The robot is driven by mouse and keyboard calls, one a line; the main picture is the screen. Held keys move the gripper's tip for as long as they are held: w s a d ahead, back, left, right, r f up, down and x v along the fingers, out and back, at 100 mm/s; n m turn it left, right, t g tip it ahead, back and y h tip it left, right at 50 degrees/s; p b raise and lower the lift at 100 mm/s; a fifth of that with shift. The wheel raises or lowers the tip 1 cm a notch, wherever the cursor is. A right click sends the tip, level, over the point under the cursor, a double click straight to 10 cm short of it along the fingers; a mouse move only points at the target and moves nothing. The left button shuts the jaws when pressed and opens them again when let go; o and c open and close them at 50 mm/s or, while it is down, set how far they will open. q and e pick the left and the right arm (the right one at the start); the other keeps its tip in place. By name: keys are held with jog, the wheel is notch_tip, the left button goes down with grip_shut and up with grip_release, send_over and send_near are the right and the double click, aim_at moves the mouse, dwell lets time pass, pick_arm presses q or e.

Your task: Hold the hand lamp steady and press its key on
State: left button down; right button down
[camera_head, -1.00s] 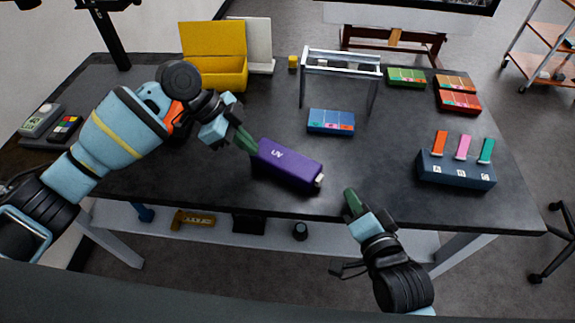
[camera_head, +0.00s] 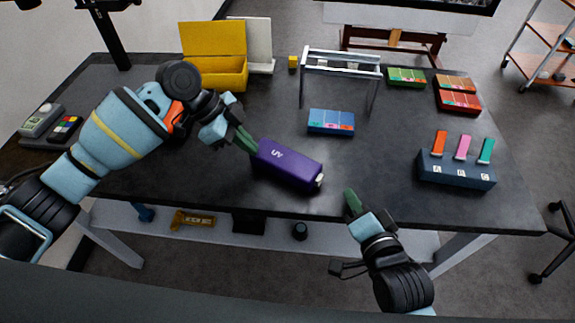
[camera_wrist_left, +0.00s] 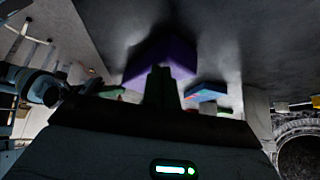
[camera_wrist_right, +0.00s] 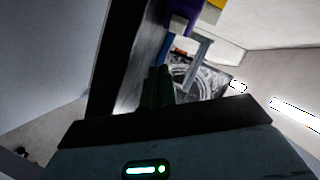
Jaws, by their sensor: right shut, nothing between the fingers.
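The hand lamp is a purple block (camera_head: 287,166) marked "UV", lying near the table's front edge. A small pale piece, perhaps its key (camera_head: 320,181), shows on its right end. The lamp also shows in the left wrist view (camera_wrist_left: 170,56). My left gripper (camera_head: 246,141) has its green fingers together at the lamp's left end. They look in contact with it, but I cannot be sure. My right gripper (camera_head: 351,197) is shut and empty, just right of the lamp's pale end and apart from it. Its closed fingers also show in the right wrist view (camera_wrist_right: 158,88).
A blue box (camera_head: 331,122) lies behind the lamp, with a metal frame (camera_head: 342,58) beyond. A dark block (camera_head: 456,170) with several coloured tabs stands at right. A yellow bin (camera_head: 213,72) stands at back left. The table (camera_head: 385,170) is bare between lamp and dark block.

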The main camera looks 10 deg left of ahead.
aim_at(332, 199)
jog(key=shift+d+f, duration=0.1)
dwell(0.7)
jog(key=shift+s+d+f, duration=0.1)
jog(key=shift+s+d, duration=0.25)
jog(key=shift+d, duration=0.35)
jog(key=shift+s+d+f, duration=0.1)
jog(key=shift+s+d, duration=0.2)
jog(key=shift+d, duration=0.4)
jog(key=shift+s+d, duration=0.4)
jog(key=shift+d, duration=0.35)
jog(key=shift+w+a, duration=0.1)
jog(key=shift+w+a, duration=0.6)
jog(key=shift+a, duration=0.7)
jog(key=shift+w+a, duration=0.65)
jog(key=shift+a, duration=0.6)
jog(key=shift+w+a, duration=0.6)
jog(key=shift+a, duration=0.7)
jog(key=shift+w+a, duration=0.25)
jog(key=shift+a, duration=0.1)
